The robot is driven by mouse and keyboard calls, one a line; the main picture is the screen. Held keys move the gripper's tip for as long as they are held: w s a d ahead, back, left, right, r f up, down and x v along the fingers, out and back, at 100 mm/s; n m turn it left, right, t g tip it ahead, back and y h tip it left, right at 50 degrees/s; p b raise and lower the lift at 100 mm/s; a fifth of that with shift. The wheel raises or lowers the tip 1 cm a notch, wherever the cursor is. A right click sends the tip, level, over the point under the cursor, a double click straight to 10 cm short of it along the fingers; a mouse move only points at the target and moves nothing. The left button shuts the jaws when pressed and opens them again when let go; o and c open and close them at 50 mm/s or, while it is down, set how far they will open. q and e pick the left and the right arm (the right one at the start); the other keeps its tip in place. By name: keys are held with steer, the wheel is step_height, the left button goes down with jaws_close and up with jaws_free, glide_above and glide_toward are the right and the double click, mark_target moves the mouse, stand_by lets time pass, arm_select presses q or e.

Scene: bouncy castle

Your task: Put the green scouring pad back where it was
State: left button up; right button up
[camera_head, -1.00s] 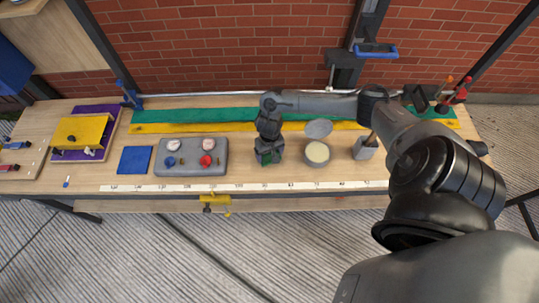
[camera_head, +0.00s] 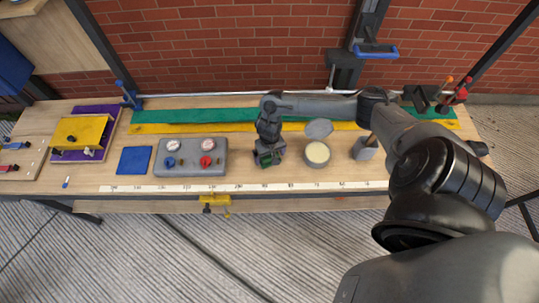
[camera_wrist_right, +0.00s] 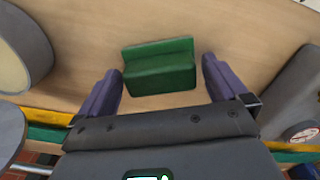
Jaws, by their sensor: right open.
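The green scouring pad (camera_wrist_right: 160,68) lies on the bare wooden bench top in the right wrist view. In the head view only a small piece of the pad (camera_head: 265,163) shows under my right gripper. My right gripper (camera_head: 268,161) points down over it. In the wrist view its two purple-grey fingers (camera_wrist_right: 164,82) are open, one on each side of the pad, with a visible gap at both ends. The pad's near edge lies between the fingertips and its far part reaches a little beyond them. My left gripper is not in view.
A round tin (camera_head: 317,155) with its lid raised stands right of the gripper, and a grey holder (camera_head: 364,149) farther right. A grey gauge box (camera_head: 191,157) and a blue square (camera_head: 135,160) are left. A white scale strip (camera_head: 210,188) runs along the front edge.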

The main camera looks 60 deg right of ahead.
step_height(320, 180, up, 11)
steer(key=p, duration=0.3)
steer(key=w+a+n+t+y, duration=0.2)
steer(key=a+n+t, duration=0.55)
steer(key=a, duration=1.75)
steer(key=s+d+r+n+g+h, duration=0.1)
steer(key=s+r+g, duration=0.1)
steer(key=s, duration=0.4)
steer(key=s+d+r+n+g, duration=0.1)
steer(key=s+r+g, duration=0.1)
steer(key=s+r, duration=0.2)
steer(key=shift+s+d+r+h, duration=0.25)
steer(key=shift+s+d+h, duration=0.15)
steer(key=shift+s, duration=0.65)
steer(key=shift+r, duration=0.1)
